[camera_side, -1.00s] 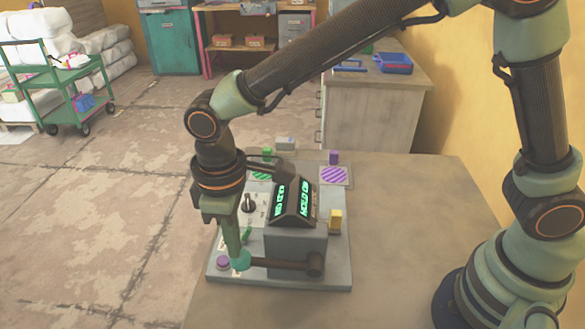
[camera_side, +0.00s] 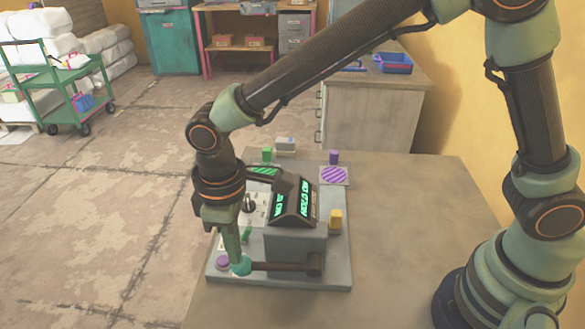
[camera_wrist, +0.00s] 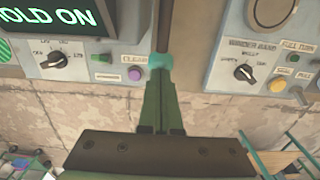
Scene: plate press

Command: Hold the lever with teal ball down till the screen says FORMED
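The lever's teal ball (camera_side: 241,266) is at the front left of the grey press (camera_side: 296,243), with its dark rod (camera_side: 283,266) about level. My gripper (camera_side: 238,254) points down with its fingertips on the ball, touching it from above. In the wrist view the fingers (camera_wrist: 158,76) are together, and the teal ball (camera_wrist: 160,61) shows just past their tips, not between them. The screen (camera_wrist: 48,17) shows green letters, partly cut off, that read "HOLD ON". It also stands on top of the press in the side view (camera_side: 293,202).
A purple button (camera_side: 223,262) sits just left of the ball; a dark selector knob (camera_wrist: 59,60) is nearby. The table's right side is clear.

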